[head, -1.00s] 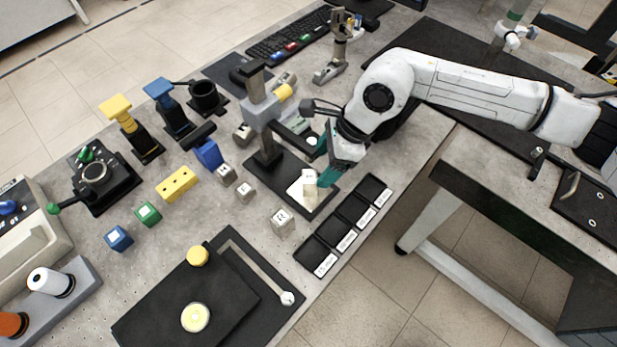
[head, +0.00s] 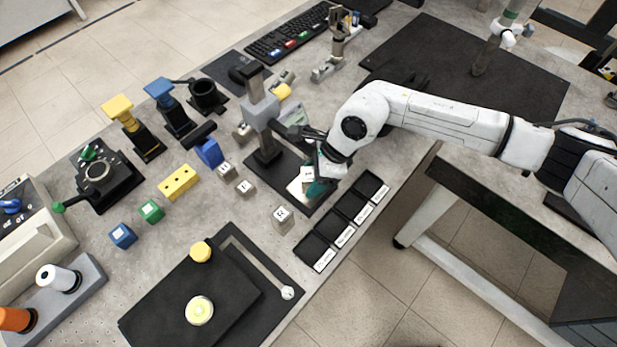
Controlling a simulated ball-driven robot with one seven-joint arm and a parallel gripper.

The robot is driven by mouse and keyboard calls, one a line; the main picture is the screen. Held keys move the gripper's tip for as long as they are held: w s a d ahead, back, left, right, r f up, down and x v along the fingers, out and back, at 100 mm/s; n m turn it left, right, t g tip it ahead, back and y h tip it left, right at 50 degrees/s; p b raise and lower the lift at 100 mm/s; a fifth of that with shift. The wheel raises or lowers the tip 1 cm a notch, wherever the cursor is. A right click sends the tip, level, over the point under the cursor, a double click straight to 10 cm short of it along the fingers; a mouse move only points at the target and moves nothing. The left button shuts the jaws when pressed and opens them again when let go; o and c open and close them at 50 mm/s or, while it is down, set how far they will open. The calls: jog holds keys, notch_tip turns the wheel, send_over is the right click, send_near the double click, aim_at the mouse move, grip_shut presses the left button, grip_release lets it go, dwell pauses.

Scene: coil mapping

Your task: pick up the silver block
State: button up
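My gripper (head: 315,187), with teal fingers, is low over the black base of the grey stand. Its fingers are beside a small pale block (head: 307,173) on a light plate; the wrist partly hides them, so I cannot tell whether they touch it or how far they are open. Several silver-grey cubes stand on the bench: a larger one marked R (head: 283,218), a smaller one (head: 246,188) and another (head: 226,170). Which one is the silver block is not clear from this view.
The grey stand (head: 262,117) rises left of my gripper. A black tray with labelled compartments (head: 345,220) lies to the right along the bench edge. A yellow block (head: 179,182), blue cube (head: 123,235) and green cube (head: 151,211) lie further left. A black platform (head: 190,290) is in front.

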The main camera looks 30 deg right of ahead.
jog(key=c, duration=1.1)
